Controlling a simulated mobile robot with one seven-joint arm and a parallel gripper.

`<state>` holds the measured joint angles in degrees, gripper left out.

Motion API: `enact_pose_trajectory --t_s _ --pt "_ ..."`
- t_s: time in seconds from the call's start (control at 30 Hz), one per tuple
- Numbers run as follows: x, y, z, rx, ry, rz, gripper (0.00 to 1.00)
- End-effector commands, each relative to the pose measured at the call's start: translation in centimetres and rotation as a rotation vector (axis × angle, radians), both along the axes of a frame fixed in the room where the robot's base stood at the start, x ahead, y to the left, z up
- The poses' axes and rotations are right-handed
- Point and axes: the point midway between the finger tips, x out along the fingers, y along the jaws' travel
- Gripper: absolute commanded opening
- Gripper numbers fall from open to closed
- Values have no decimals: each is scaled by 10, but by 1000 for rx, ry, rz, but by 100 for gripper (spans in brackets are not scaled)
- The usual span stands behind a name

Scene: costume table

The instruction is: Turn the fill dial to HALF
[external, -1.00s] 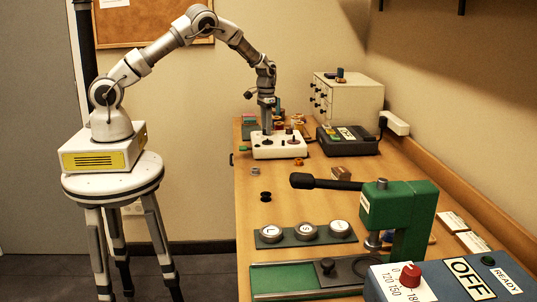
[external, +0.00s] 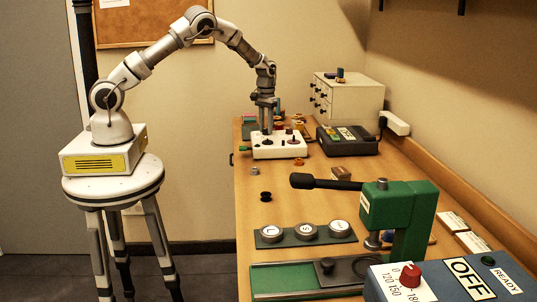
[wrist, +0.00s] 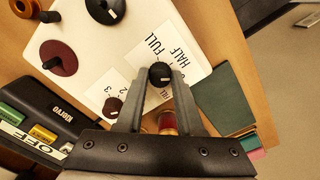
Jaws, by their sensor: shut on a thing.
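The fill dial (wrist: 160,75) is a small black round knob on the white winder box (wrist: 82,32). In the wrist view, the printed words FULL and HALF lie just beyond it. A small pale mark shows on the dial, but its exact pointing is hard to tell. My gripper (wrist: 160,74) is shut on the dial, one finger on each side. In the external view, my gripper (external: 266,129) points straight down onto the box (external: 280,151) and hides the dial.
A second dark knob (wrist: 112,106) marked 2 and 3 sits beside the dial.

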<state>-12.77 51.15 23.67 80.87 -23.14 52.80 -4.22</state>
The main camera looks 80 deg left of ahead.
Motion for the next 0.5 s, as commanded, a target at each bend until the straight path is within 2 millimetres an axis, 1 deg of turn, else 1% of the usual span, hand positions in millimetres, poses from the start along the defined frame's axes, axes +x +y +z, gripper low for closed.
enact_pose_trajectory --t_s 0.2,0.5 --pt "0 0 0 1 -1 204 0" --pt "0 0 1 2 -1 441 0"
